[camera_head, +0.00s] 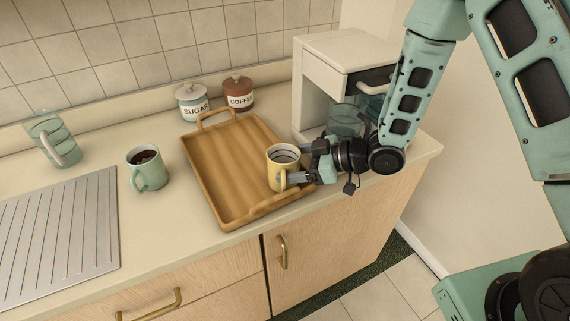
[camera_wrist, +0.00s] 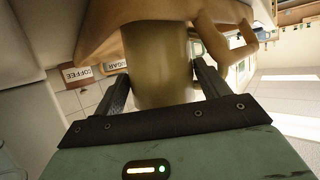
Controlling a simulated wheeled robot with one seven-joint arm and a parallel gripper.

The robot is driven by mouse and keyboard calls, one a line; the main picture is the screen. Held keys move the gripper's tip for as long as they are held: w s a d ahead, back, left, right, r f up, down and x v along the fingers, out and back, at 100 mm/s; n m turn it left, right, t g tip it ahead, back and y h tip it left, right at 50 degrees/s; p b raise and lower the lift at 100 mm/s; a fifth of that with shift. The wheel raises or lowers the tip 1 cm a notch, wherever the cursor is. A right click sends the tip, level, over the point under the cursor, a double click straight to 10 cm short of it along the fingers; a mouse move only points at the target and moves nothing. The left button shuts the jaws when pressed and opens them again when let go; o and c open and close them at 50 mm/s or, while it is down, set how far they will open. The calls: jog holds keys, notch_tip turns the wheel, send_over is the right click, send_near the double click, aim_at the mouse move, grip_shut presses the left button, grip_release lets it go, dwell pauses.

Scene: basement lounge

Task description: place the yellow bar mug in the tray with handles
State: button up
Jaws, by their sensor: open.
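The yellow bar mug (camera_head: 283,166) stands upright at the right side of the wooden tray with handles (camera_head: 225,190), inside its rim as far as I can see. My gripper (camera_head: 296,176) is low at the mug's right side, with its fingers open. In the wrist view the mug (camera_wrist: 160,65) is between the two spread fingers (camera_wrist: 160,80), and the tray (camera_wrist: 96,32) shows behind it. Whether either finger touches the mug is unclear. The mug's handle faces the front in the head view.
A sugar jar (camera_head: 191,102) and a coffee jar (camera_head: 238,94) stand behind the tray. A green mug (camera_head: 148,169) is left of it, near a drainboard (camera_head: 62,233) and a glass jug (camera_head: 53,138). A coffee machine (camera_head: 340,75) stands close behind my gripper.

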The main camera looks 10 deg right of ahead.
jog(key=b+v, duration=0.1)
jog(key=v, duration=0.8)
jog(key=s+a+r+m+g+h, duration=0.1)
jog(key=s+r+h, duration=0.1)
jog(key=s+h, duration=0.2)
jog(key=s+a+r+m+g+h, duration=0.2)
jog(key=s+r+h, duration=0.1)
jog(key=s, duration=0.8)
jog(key=s+a+r+m+g+h, duration=0.1)
jog(key=s+r+m+g+h, duration=0.1)
jog(key=s, duration=0.5)
jog(key=r+h, duration=0.1)
jog(key=h, duration=0.1)
jog(key=shift+s+a+r+h, duration=0.2)
jog(key=shift+a+r+h, duration=0.05)
jog(key=shift+a+h, duration=0.1)
